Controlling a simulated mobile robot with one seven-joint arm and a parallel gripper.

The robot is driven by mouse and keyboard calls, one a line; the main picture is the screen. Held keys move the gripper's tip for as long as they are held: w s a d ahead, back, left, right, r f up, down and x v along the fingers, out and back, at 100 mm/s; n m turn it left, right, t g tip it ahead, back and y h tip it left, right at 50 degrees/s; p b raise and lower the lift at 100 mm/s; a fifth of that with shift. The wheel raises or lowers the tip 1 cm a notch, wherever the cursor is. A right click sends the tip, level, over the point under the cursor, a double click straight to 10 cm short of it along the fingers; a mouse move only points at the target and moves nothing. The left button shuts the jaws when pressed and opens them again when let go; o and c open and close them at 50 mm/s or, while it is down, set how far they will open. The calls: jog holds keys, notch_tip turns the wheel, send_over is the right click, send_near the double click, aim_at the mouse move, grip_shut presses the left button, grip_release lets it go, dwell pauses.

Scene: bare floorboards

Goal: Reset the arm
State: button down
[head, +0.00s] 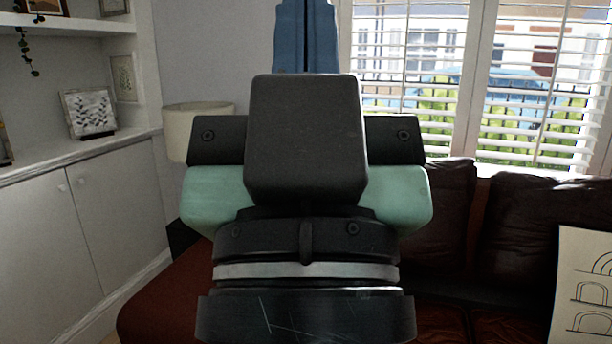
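My gripper (306,36) stands upright in the middle of the head view, close to the camera. Its two blue fingers point up and run out of the top edge of the picture. They lie side by side with only a thin dark line between them, so it looks shut, and nothing shows held in it. The fingertips are cut off. The black gripper body with mint-green sides and the black wrist below it hide the centre of the view.
A dark red-brown leather sofa (440,235) is behind the arm, with a poster (585,290) at lower right. A white cabinet (105,220) with shelves stands left, beside a cream lampshade (183,130). A window with white blinds (420,135) is at the back right.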

notch_tip(320, 180, up, 30)
jog(key=p, duration=2.8)
jog(key=shift+r, duration=0.25)
